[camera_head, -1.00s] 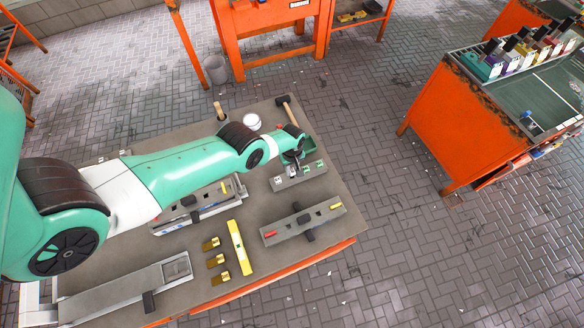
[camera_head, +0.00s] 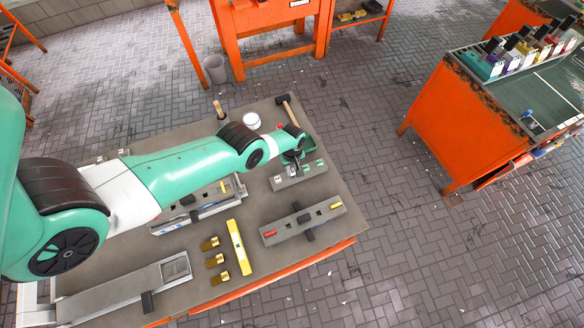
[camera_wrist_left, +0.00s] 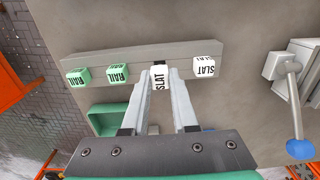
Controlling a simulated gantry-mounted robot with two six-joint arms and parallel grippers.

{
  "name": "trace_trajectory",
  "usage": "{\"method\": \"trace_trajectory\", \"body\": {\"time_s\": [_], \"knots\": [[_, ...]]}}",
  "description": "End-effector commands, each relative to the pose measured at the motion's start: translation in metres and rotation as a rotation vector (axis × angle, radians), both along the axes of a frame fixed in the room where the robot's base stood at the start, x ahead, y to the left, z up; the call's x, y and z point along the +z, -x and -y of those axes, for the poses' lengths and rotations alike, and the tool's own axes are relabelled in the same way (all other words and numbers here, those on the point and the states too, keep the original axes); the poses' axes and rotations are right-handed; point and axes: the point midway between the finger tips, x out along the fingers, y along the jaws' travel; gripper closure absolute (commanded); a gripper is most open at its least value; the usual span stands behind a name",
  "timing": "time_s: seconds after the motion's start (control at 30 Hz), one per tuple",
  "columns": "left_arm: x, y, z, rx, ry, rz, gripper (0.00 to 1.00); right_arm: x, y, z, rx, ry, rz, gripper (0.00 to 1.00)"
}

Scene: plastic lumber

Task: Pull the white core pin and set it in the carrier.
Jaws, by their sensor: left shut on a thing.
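My left gripper (camera_wrist_left: 163,82) is shut on a white pin marked SLAT (camera_wrist_left: 159,78), gripping it between its two fingertips. The held pin is at the grey block (camera_wrist_left: 130,58), in front of a dark gap in it; I cannot tell whether it is seated or lifted. A second white SLAT pin (camera_wrist_left: 204,66) and two green RAIL pins (camera_wrist_left: 117,74) are on the same block. In the head view my left gripper (camera_head: 292,164) is over this block (camera_head: 310,171), partly hiding it. I cannot tell which piece is the carrier. My right gripper is not in view.
A grey bar with red and yellow pins (camera_head: 285,227) lies nearer on the table. A yellow bar (camera_head: 236,247), several brass pieces (camera_head: 215,260) and a long grey channel (camera_head: 110,296) lie left. A mallet (camera_head: 284,103) and a green tray (camera_wrist_left: 112,118) are near the gripper.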

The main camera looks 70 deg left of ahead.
Motion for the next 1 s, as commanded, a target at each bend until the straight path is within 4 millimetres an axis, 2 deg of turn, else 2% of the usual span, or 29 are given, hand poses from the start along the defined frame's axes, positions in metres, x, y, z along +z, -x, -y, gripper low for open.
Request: {"method": "trace_trajectory", "body": {"time_s": [0.23,1.0], "knots": [[-0.009,0.000,0.000,0.000,0.000,0.000,1.00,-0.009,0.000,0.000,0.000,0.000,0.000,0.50],[-0.016,0.000,0.000,0.000,0.000,0.000,1.00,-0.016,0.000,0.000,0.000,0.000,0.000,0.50]]}}
